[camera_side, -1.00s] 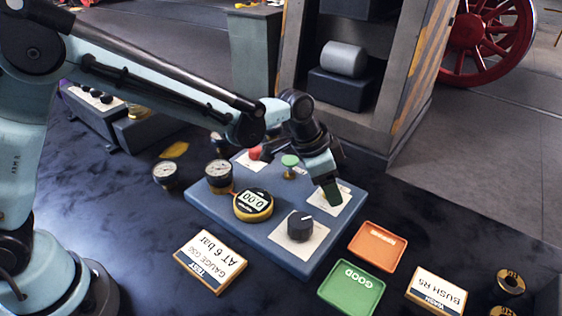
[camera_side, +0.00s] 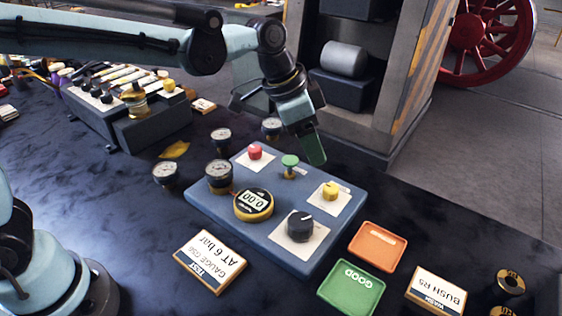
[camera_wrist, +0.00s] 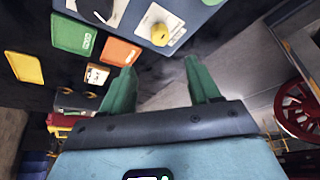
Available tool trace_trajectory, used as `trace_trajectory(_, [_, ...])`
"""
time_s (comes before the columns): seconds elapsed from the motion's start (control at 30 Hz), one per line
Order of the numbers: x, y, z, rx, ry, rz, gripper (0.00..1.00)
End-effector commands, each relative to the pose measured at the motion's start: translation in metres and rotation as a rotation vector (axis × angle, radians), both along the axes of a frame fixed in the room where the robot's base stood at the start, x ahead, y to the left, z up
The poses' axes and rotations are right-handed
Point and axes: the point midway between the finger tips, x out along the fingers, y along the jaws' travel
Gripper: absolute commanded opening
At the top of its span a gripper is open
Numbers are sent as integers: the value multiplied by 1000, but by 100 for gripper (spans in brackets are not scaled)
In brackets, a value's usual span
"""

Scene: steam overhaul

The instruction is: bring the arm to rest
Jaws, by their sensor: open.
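My gripper (camera_side: 314,150) hangs above the back edge of the blue test panel (camera_side: 327,238) in the side view, its green fingers clear of everything. In the wrist view my gripper (camera_wrist: 160,82) shows its two green fingers apart with nothing between them. The panel carries a red knob (camera_side: 255,151), a green knob (camera_side: 290,161), a yellow knob (camera_side: 330,189), a dark dial (camera_side: 300,225) and a round digital readout (camera_side: 254,205) showing 0.00. The yellow knob also shows in the wrist view (camera_wrist: 160,33).
Small gauges (camera_side: 219,174) stand at the panel's left. An orange tray (camera_side: 377,246), a green GOOD tray (camera_side: 351,288), a BUSH R5 card (camera_side: 437,291) and a GAUGE card (camera_side: 210,261) lie in front. A grey cabinet (camera_side: 405,75) stands close behind my gripper.

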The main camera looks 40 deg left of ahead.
Motion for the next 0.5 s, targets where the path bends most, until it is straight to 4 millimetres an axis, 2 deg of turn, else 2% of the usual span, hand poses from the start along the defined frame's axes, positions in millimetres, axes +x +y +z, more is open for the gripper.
trace_trajectory(0.33, [-2,4,2,-1,-3,14,61])
trace_trajectory(0.5, [-18,34,11,-5,-26,121,61])
